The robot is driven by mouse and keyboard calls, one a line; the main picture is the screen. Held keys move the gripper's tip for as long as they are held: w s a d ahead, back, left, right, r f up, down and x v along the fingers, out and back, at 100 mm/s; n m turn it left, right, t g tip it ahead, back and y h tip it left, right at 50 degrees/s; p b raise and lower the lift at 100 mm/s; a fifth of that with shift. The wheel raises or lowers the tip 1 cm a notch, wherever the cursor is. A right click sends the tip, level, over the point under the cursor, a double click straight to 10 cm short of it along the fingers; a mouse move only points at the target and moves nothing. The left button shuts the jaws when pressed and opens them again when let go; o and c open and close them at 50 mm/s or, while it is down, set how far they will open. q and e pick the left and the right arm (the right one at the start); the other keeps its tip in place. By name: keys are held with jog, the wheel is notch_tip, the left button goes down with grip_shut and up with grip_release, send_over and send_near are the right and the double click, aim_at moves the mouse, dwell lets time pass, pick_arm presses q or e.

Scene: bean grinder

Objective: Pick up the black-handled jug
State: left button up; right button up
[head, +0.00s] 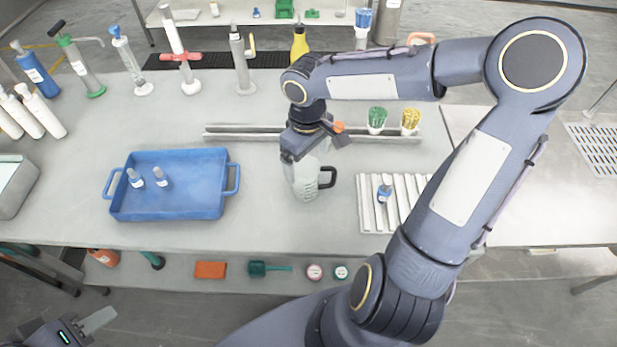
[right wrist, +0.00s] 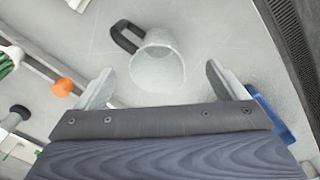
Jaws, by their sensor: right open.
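The black-handled jug is a clear, whitish vessel (head: 305,183) standing on the grey table near its middle. Its black handle (head: 327,177) points right in the head view. In the right wrist view the jug (right wrist: 158,68) lies ahead, between the lines of my two fingers, with its black handle (right wrist: 124,37) at upper left. My right gripper (right wrist: 161,88) is open and empty, over the jug. In the head view the gripper hides the jug's upper part. My left gripper (head: 92,324) is low at the left, away from the table; its opening is unclear.
A blue tray (head: 190,208) with two small bottles stands left of the jug. A white ribbed rack (head: 367,205) with a small bottle stands right. Metal rails (head: 240,133) run behind, with green (head: 377,120) and yellow (head: 410,121) cups. Several tools stand farther back.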

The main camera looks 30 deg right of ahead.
aim_at(308, 176)
jog(key=f, duration=0.8)
jog(key=shift+w+d, duration=0.2)
jog(key=shift+w, duration=0.1)
jog(key=shift+r, duration=0.1)
jog(key=c, duration=1.1)
jog(key=shift+r, duration=0.1)
